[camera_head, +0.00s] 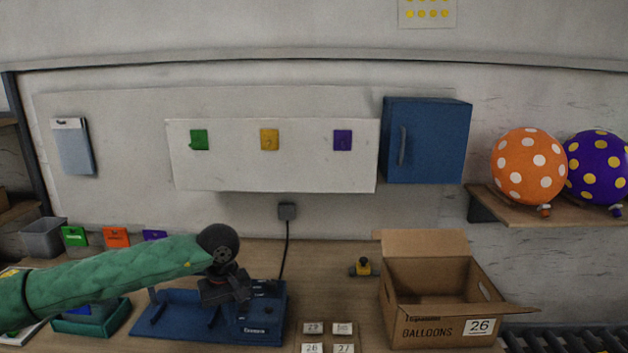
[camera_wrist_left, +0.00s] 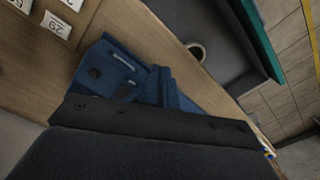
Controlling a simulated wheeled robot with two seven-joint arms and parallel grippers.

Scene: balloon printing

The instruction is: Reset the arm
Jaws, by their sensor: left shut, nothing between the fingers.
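My left arm, in a green sleeve, comes in from the left in the head view. My left gripper (camera_head: 228,286) is shut and empty, above the blue machine base (camera_head: 185,316) on the table. The blue base also shows in the left wrist view (camera_wrist_left: 125,72), beyond the dark gripper body that fills the lower part of that picture. The arm hides part of the base and of the table's left side. My right gripper shows in neither view.
An open cardboard box (camera_head: 435,318) labelled balloons 26 stands at the right. Number cards (camera_head: 343,328) lie left of it. A small yellow-black object (camera_head: 362,267) sits behind. A grey bin (camera_head: 42,238) stands at the left. Two dotted balloons (camera_head: 529,167) rest on a shelf.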

